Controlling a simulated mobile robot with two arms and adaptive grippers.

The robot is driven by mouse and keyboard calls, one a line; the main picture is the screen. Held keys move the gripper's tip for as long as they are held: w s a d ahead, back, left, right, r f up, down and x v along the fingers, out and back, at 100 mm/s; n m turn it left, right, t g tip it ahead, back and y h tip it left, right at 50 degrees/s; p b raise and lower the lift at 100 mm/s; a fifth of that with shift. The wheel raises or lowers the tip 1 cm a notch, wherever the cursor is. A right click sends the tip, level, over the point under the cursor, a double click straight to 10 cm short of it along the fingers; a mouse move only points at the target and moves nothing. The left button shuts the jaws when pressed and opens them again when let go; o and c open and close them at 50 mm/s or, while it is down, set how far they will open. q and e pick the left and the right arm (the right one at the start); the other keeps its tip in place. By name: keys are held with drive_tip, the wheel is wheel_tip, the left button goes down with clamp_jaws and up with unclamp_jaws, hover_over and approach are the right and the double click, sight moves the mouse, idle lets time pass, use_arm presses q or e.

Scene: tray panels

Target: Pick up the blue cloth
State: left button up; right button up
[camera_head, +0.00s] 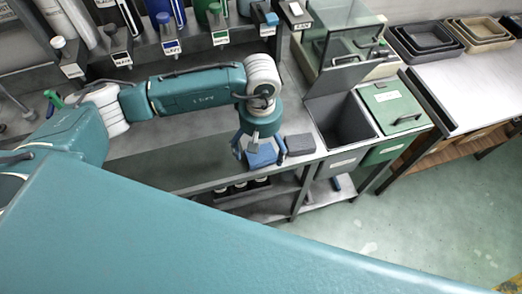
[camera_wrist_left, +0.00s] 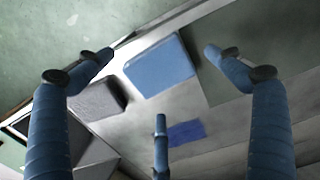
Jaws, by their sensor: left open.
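The blue cloth (camera_head: 262,158), a folded, block-like piece, lies on the grey bench near its front edge. In the left wrist view the cloth (camera_wrist_left: 158,66) shows whole between the fingertips, with the fingers apart from it. My left gripper (camera_head: 259,150) is open and pointing down over the cloth. In the left wrist view the gripper (camera_wrist_left: 160,72) has its blue fingers spread, with nothing held. My right gripper is in neither view.
A grey folded cloth (camera_head: 299,144) lies just right of the blue one. A dark blue flat patch (camera_wrist_left: 186,133) shows behind the middle finger. A grey open bin (camera_head: 345,122) and green-lidded bin (camera_head: 391,105) stand to the right. Bottles (camera_head: 165,14) line the back.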

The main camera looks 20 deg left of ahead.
sight(261, 153)
use_arm(q)
drive_tip(key=shift+f, duration=1.05)
drive_tip(key=c, duration=1.4)
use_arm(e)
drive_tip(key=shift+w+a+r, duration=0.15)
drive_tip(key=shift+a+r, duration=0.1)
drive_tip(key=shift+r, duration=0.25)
use_arm(q)
drive_tip(key=shift+r, duration=0.1)
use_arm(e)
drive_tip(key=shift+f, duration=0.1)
use_arm(q)
drive_tip(key=shift+r+b, duration=2.75)
drive_tip(key=shift+r, duration=7.2)
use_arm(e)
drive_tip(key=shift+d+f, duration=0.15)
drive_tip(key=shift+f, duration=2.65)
